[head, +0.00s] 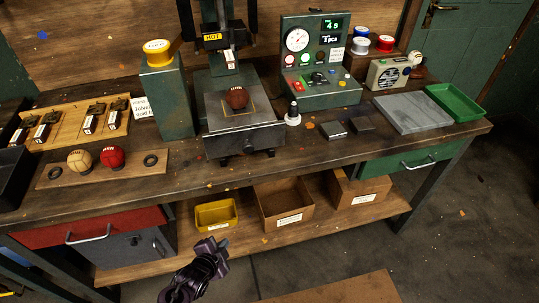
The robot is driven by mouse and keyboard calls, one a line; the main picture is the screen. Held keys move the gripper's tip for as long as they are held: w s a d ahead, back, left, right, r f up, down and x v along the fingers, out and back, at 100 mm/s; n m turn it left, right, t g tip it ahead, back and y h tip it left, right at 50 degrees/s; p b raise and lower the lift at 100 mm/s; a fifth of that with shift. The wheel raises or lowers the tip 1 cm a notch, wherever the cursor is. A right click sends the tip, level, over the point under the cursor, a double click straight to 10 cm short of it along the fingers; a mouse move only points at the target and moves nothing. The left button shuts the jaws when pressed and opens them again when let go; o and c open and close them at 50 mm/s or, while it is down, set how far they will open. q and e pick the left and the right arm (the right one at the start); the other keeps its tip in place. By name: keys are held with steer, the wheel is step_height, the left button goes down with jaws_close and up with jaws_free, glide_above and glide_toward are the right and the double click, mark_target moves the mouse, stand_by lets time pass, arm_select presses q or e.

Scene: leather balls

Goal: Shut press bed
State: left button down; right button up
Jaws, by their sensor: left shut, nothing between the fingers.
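The press bed (264,112) is a grey metal slab. It sticks out toward the bench's front edge, forward of the press head (213,40), which bears a yellow HOT label. A dark brown ball (237,97) sits on the bed inside a yellow outline. A small dark knob (249,149) shows on the bed's front face. My left gripper (222,244) is shut and empty, low in front of the bench, below the bed and apart from it. My right gripper is not in view.
A control box (318,85) with a gauge stands right of the bed, a white-and-black bottle (293,114) close beside it. A green block (170,100) stands left. A wooden board (60,177) holds a tan and a red ball. Boxes sit on the lower shelf.

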arm_select(q)
steer(key=w+d+r+m+t+h+b, duration=0.1)
steer(key=w+d+r+m+t, duration=0.15)
steer(key=r, duration=0.35)
steer(key=w+d+r+m+t+h+b, duration=0.1)
steer(key=w+d+r+m+b, duration=0.15)
steer(key=r, duration=0.45)
steer(key=m+t+h+b, duration=0.2)
steer(key=m+h, duration=0.2)
steer(key=m, duration=0.1)
glide_toward(275, 138)
steer(key=s, duration=0.8)
steer(key=p+x, duration=0.1)
steer(key=x, duration=0.3)
steer(key=a+x, duration=0.1)
steer(key=x, duration=0.3)
steer(key=w+a+p+x, duration=0.1)
steer(key=x, duration=0.3)
steer(key=shift+r+p, duration=0.2)
steer(key=shift+p, duration=0.15)
steer(key=shift+w+a+f, duration=0.1)
steer(key=shift+w+a, duration=0.05)
steer(key=shift+w, duration=0.25)
steer(key=shift+w+a, duration=0.2)
steer(key=shift+w, duration=0.2)
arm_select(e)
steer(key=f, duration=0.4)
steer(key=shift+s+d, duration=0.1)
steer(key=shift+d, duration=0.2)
